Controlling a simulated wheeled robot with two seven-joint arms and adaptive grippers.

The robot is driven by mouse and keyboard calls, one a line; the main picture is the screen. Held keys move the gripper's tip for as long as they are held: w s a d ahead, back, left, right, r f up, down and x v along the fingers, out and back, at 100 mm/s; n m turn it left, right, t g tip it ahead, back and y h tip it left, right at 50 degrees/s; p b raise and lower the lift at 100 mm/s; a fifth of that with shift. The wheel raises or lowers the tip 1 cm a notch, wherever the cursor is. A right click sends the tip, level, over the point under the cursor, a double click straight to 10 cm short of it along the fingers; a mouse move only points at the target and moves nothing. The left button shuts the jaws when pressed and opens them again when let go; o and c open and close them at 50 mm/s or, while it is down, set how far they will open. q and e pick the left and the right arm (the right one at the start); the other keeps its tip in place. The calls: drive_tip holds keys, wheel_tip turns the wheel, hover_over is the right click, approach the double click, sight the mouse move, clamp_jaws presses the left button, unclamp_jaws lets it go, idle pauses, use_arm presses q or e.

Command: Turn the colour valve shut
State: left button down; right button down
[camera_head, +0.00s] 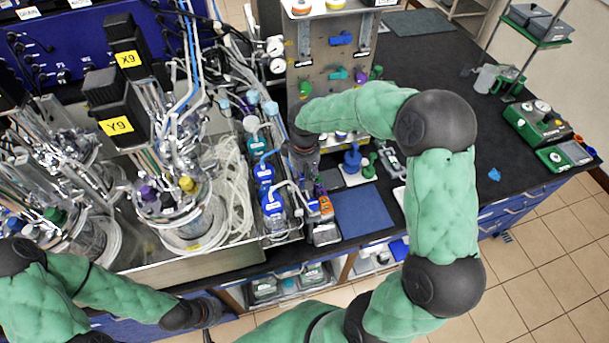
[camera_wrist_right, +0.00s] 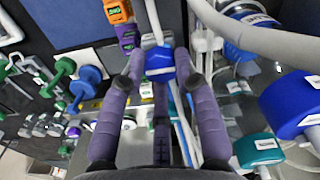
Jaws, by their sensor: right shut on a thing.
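My right gripper (camera_head: 303,152) reaches down beside the bottles at the bench's middle. In the right wrist view its two purple fingers (camera_wrist_right: 159,68) close on the sides of a small blue block (camera_wrist_right: 160,62) with a white label. A pale tube rises from this block. I cannot tell for certain whether it is the colour valve. An orange labelled block (camera_wrist_right: 117,11) and a purple block (camera_wrist_right: 128,38) sit just beyond it. In the head view the orange block (camera_head: 326,206) shows below the gripper. My left gripper (camera_head: 213,311) is low at the front; its fingers are unclear.
Blue-capped bottles (camera_head: 272,203) and tubing crowd the gripper's left. Bioreactor vessels (camera_head: 180,215) stand farther left. A panel with coloured handles (camera_head: 331,60) rises behind. A blue mat (camera_head: 362,209) lies to the right. The dark bench (camera_head: 450,90) is mostly clear farther right.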

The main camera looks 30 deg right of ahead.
drive_tip(key=c, duration=0.9)
unclamp_jaws()
drive_tip(key=shift+c, duration=0.2)
drive_tip(key=shift+r, duration=0.45)
wheel_tip(320, 180, up, 11)
drive_tip(key=shift+r, duration=0.1)
